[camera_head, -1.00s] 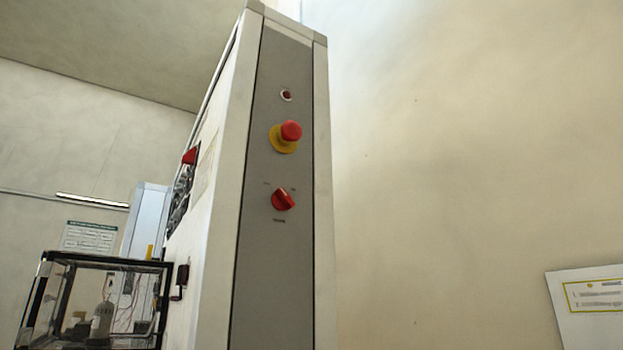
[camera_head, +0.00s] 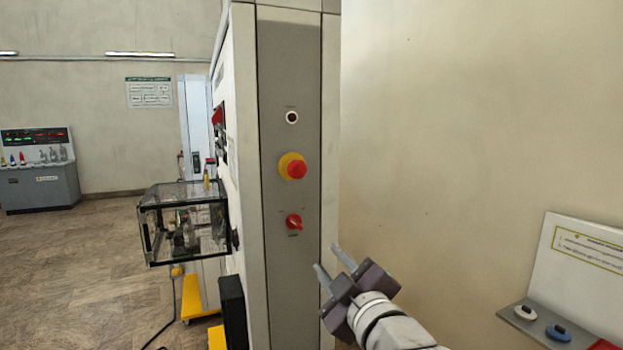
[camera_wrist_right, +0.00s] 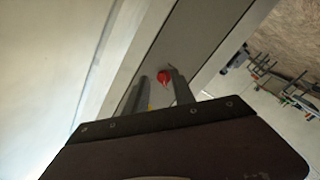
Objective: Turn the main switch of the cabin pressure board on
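The cabin pressure board (camera_head: 290,265) is a tall cabinet with a grey end panel in the middle of the head view. The main switch (camera_head: 294,222) is a small red rotary knob low on that panel. My right gripper (camera_head: 330,261) is open and empty, below and to the right of the knob. In the right wrist view the red knob (camera_wrist_right: 164,77) shows between and beyond the two fingertips (camera_wrist_right: 160,78); I see no contact. The knob's exact setting is too small to read. My left gripper is not in view.
A red and yellow emergency stop (camera_head: 294,168) and a dark round lamp (camera_head: 292,117) sit above the knob. A clear box (camera_head: 185,222) juts out left of the cabinet. A white board with a shelf (camera_head: 570,325) stands at the right.

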